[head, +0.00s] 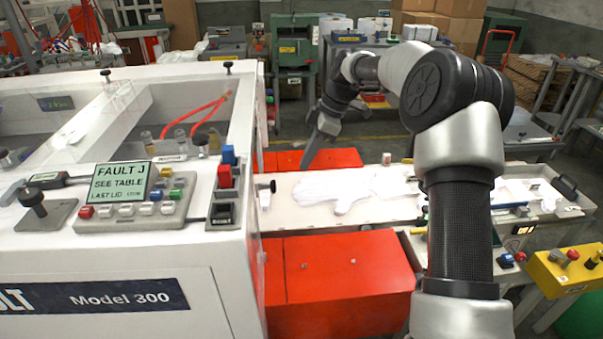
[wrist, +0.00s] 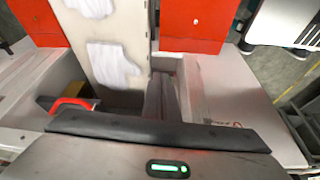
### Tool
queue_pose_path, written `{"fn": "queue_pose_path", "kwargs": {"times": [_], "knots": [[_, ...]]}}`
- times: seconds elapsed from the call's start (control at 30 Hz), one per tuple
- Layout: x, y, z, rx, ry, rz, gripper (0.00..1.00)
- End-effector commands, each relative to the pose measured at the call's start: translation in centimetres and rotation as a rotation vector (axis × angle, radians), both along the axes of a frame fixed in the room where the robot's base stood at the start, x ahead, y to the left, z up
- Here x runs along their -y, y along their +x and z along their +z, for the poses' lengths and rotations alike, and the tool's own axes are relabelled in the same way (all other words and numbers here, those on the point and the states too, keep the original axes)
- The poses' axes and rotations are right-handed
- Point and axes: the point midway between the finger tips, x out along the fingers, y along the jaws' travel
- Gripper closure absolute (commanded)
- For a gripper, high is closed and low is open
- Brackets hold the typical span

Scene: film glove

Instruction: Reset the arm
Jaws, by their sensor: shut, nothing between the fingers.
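My gripper (head: 306,166) hangs from my arm above the far side of the white bed, left of the picture's middle in the head view. Its dark fingers point down and left, and they are closed with nothing between them. In the wrist view the fingers (wrist: 160,98) lie together just below the middle. My arm reaches up from the lower right and bends over toward the back. White film gloves (head: 345,188) lie flat on the bed beneath and to the right of my gripper. Two glove shapes (wrist: 115,65) also show in the wrist view.
A white machine (head: 130,260) with a screen reading "FAULT J SEE TABLE" (head: 122,183) fills the left. Red cabinets (head: 340,270) flank the bed. A yellow button box (head: 565,270) stands at right. Boxes and green machines stand behind, with open floor before them.

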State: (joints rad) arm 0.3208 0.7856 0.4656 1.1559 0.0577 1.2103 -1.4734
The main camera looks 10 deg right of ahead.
Motion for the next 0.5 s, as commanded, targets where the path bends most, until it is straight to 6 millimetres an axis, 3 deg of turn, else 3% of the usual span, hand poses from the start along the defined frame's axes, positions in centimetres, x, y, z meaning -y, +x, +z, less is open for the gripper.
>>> {"fn": "queue_pose_path", "kwargs": {"times": [0.1,0.33,0.5], "knots": [[0.9,0.1,1.9,0.002,-0.001,-0.003,1.0],[1.3,-0.3,4.0,-0.001,-0.011,-0.011,1.0],[0.4,-3.5,8.3,-0.004,-0.093,-0.125,1.0]]}}
